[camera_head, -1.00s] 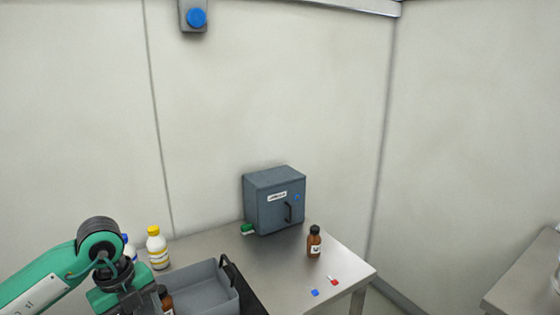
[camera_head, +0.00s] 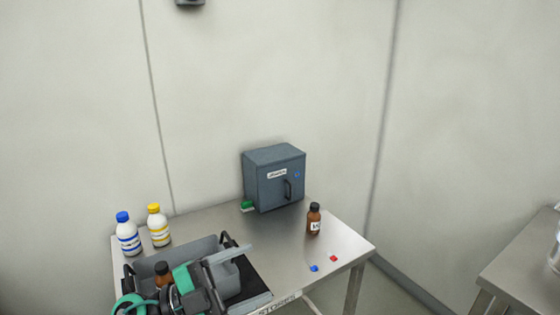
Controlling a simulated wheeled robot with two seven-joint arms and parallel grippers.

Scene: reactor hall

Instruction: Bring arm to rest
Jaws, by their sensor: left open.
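My left arm comes in at the bottom left, green and black. My left gripper (camera_head: 255,273) is open over the right part of the grey tray (camera_head: 150,262) and the black mat by it, with nothing seen between its fingers. The arm and gripper hide much of the tray. A brown bottle (camera_head: 162,271) with a dark cap shows in the tray, just left of the gripper. I cannot tell whether the gripper touches the tray. My right gripper is not in view.
On the steel table (camera_head: 210,217) stand a blue-capped bottle (camera_head: 129,236), a yellow-capped bottle (camera_head: 158,227), a grey-blue cabinet (camera_head: 273,180), a green item (camera_head: 247,207) and a brown bottle (camera_head: 314,220). Blue (camera_head: 314,268) and red (camera_head: 334,258) pieces lie at right. Another table (camera_head: 530,270) stands right.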

